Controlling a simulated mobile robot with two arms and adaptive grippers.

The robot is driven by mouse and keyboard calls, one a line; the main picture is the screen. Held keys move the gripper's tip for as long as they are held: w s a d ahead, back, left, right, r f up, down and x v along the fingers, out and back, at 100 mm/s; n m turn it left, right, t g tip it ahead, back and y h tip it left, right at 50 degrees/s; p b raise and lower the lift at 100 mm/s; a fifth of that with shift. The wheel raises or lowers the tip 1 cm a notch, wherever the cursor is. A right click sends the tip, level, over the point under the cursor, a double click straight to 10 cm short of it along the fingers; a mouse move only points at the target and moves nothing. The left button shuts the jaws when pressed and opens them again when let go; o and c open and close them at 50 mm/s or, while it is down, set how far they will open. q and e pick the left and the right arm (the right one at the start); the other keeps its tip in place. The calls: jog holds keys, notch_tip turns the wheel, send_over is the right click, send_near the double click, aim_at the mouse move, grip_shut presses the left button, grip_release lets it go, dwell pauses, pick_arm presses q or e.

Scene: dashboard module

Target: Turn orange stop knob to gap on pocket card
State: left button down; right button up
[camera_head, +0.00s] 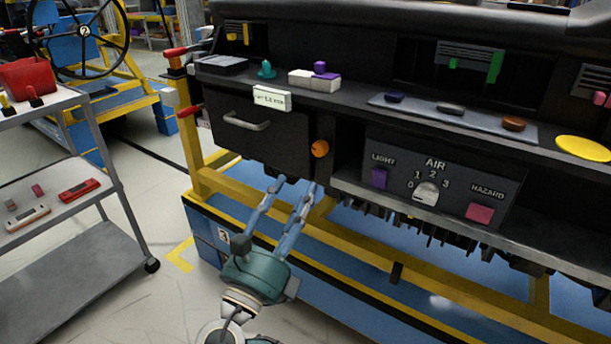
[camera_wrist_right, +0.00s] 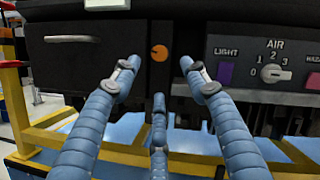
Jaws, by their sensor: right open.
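The orange stop knob (camera_head: 320,148) is on the dark dashboard front, right of the drawer handle. In the right wrist view the knob (camera_wrist_right: 159,53) shows a small dark mark, too small to read its direction surely. A white card (camera_head: 272,98) with small unreadable print stands on the shelf edge above the drawer; I cannot tell whether it is the pocket card. My right gripper (camera_head: 290,190) is open and empty, below and in front of the knob, its blue fingers spread toward the panel and apart from the knob. My left gripper is not in view.
The drawer handle (camera_head: 246,121) is left of the knob. The AIR panel with its white dial (camera_head: 425,193), purple LIGHT button (camera_head: 379,178) and pink HAZARD button (camera_head: 479,213) is to the right. A yellow frame (camera_head: 215,183) runs below. A grey cart (camera_head: 75,245) stands at left.

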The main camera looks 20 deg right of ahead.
aim_at(317, 151)
jog(key=b+x, duration=0.1)
jog(key=x, duration=0.9)
jog(key=shift+w+d, duration=0.2)
jog(key=shift+w, duration=0.15)
jog(key=c, duration=1.1)
